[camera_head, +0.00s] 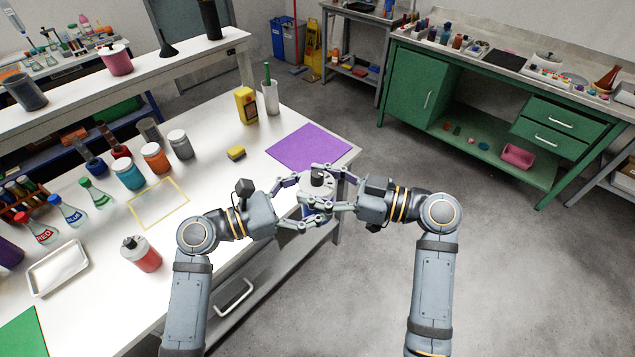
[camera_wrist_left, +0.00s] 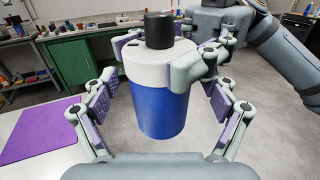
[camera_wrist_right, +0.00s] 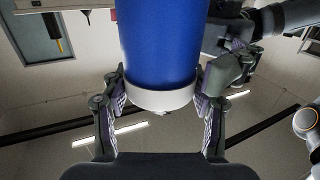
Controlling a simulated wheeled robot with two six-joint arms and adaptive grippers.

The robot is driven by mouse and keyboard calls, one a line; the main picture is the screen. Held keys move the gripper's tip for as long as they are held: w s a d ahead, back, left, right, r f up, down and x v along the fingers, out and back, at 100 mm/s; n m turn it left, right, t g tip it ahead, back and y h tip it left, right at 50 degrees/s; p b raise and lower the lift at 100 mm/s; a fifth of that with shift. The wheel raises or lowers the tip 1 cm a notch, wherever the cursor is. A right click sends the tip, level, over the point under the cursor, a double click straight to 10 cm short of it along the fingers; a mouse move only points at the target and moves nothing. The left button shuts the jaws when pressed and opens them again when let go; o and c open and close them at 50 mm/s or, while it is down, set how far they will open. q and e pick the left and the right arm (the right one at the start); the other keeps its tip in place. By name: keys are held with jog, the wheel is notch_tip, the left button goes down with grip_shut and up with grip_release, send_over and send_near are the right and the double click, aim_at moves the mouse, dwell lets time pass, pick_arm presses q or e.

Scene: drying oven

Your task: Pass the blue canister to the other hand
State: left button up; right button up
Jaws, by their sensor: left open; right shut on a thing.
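The blue canister (camera_wrist_left: 160,112) has a white shoulder and a black cap. It is upright in the head and left wrist views, held in the air off the table's front edge. My right gripper (camera_head: 331,188) is shut on the canister, its fingers at the white upper part. In the right wrist view the canister's blue body (camera_wrist_right: 160,45) and white band show between my right fingers. My left gripper (camera_head: 297,203) is open, with its fingers spread on either side of the canister. In the left wrist view a gap shows between the left fingers and the blue body.
Open floor lies right of the table.

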pick_arm(q)
jog(key=v, duration=0.6)
jog(key=shift+s+a, duration=0.2)
jog(key=shift+a, duration=0.2)
jog(key=s+a+f+m+g+y, duration=0.1)
jog(key=a+f+y, duration=0.35)
jog(key=f, duration=1.15)
jog(key=s+a+f+g+y, duration=0.1)
jog(key=a+f+g+y, duration=0.3)
jog(key=f, duration=1.2)
jog(key=s+a+f+m+y, duration=0.2)
jog(key=s+a+f+m, duration=0.1)
jog(key=s+f+m, duration=0.4)
jog(key=s+a+f+m+g+y, duration=0.1)
jog(key=s+a+f+m+y, duration=0.2)
jog(key=s+f+m, duration=0.5)
jog(key=s+a+f+m+g+y, duration=0.1)
jog(key=s+a+f+m+y, duration=0.2)
jog(key=s+f+m, duration=0.4)
jog(key=shift+s+a+f+m, duration=0.4)
jog(key=shift+s+a+f, duration=0.45)
jog(key=shift+s+f, duration=3)
